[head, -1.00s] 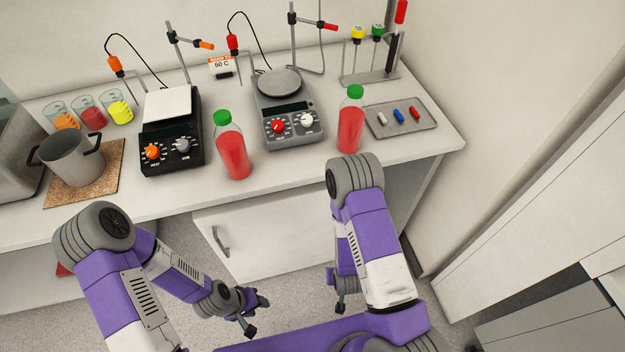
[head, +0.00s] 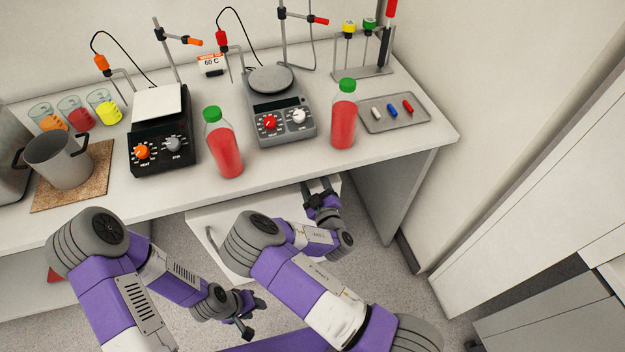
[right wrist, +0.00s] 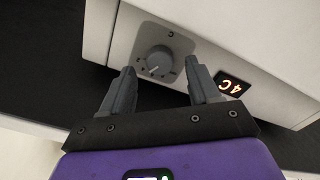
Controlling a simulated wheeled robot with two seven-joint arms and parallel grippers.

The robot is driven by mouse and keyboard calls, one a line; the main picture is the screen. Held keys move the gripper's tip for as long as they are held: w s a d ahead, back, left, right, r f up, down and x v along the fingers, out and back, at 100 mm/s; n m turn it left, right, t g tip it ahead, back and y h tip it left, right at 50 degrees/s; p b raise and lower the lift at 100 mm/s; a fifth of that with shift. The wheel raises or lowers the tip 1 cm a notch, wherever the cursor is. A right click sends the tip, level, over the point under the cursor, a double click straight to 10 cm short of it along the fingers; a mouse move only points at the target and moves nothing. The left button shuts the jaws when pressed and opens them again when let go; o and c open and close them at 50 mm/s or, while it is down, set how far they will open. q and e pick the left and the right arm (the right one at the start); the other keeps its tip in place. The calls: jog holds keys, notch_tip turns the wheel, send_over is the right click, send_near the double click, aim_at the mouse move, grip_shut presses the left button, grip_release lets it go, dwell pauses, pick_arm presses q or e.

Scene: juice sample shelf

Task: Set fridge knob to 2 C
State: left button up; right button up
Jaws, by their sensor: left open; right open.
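The fridge knob (right wrist: 158,62) is a grey round dial on a grey square plate, seen in the right wrist view on a white front. A small dark display (right wrist: 232,86) to its right reads 4C in orange and appears tilted. My right gripper (right wrist: 160,72) is open, with its fingers on either side of the knob in that picture; I see no contact. In the head view my right gripper (head: 321,190) is at the bench's front edge, and the knob is hidden. My left gripper (head: 250,312) is open and empty, low in front of the bench.
The white bench (head: 270,172) holds a black hotplate (head: 160,155), a grey hotplate (head: 284,128), two red juice bottles with green caps (head: 225,155) (head: 343,118), a pot (head: 60,163) and a tray (head: 385,126). A white cabinet door (head: 228,243) is below.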

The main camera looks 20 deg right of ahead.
jog(key=shift+w, duration=0.85)
jog(key=c, duration=1)
jog(key=shift+c, duration=0.2)
jog(key=m, duration=0.3)
jog(key=shift+m, duration=1.4)
